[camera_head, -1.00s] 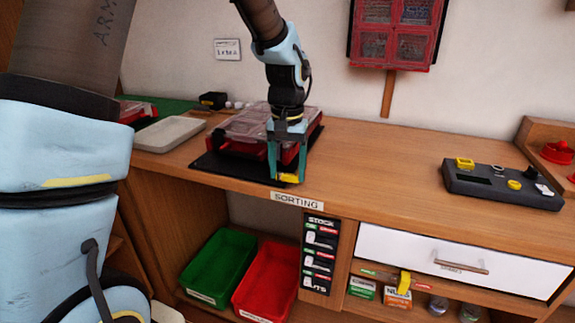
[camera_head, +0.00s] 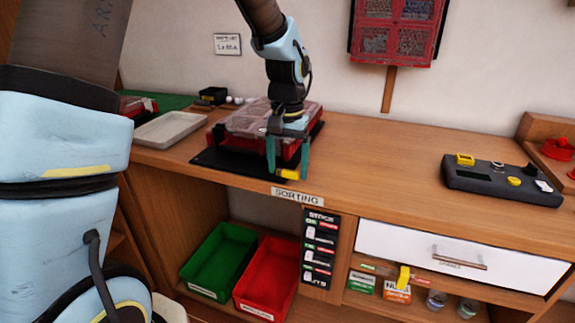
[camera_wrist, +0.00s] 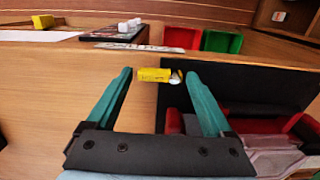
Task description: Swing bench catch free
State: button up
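A yellow lever (camera_head: 403,278), which looks like the bench catch, sits on a wooden strip below the white drawer (camera_head: 410,246). It stands near upright, with a green mark to its left and a red mark to its right. My gripper (camera_head: 288,173) is far from it, over the left part of the bench, with its teal fingers pointing down and apart. A small yellow piece with a white end (camera_wrist: 155,75) shows between the fingers in the wrist view, with a gap at each side. Whether it touches the bench is unclear.
A red case with a clear lid (camera_head: 262,118) stands on a black mat (camera_head: 207,162) behind my gripper. A grey console (camera_head: 500,184) sits at the right. Green (camera_head: 218,262) and red (camera_head: 265,278) bins lie below. The bench between case and console is clear.

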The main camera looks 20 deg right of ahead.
aim_at(288, 171)
jog(key=shift+o, duration=0.9)
notch_tip(288, 171, up, 11)
jog(key=b, duration=0.1)
jog(key=shift+f, duration=0.1)
jog(key=s+a+f+n, duration=0.1)
jog(key=a+f+n, duration=0.1)
jog(key=a, duration=0.8)
jog(key=a+f+n+t, duration=0.1)
jog(key=a+f+n, duration=0.2)
jog(key=a, duration=0.7)
jog(key=s+a+f+n, duration=0.1)
jog(key=a+f, duration=0.3)
jog(key=a, duration=0.6)
jog(key=shift+s+f+n+t+p, duration=0.3)
jog(key=shift+f+n, duration=0.1)
jog(key=shift+n, duration=0.4)
